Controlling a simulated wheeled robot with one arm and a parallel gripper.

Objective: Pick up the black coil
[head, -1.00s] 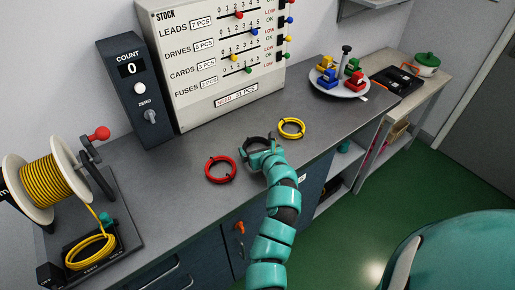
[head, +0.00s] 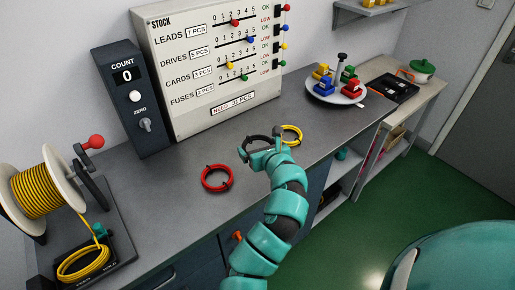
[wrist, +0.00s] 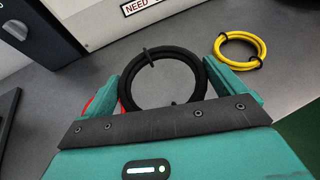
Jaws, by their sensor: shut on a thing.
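The black coil (wrist: 140,68) is a ring of black cable with dark ties. In the wrist view it stands between the two teal fingers of my gripper (wrist: 172,85), which is shut on it across its width. In the head view the black coil (head: 256,137) shows at the end of my arm, partly hidden by my gripper (head: 262,150). It appears to be slightly above the grey bench, though the gap is hard to judge.
A red coil (head: 216,178) lies to the left and a yellow coil (head: 291,135) close on the right. A stock board (head: 205,70) and count box (head: 129,100) stand behind. A yellow cable spool (head: 45,195) is at left, a round tray (head: 335,97) at the back right.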

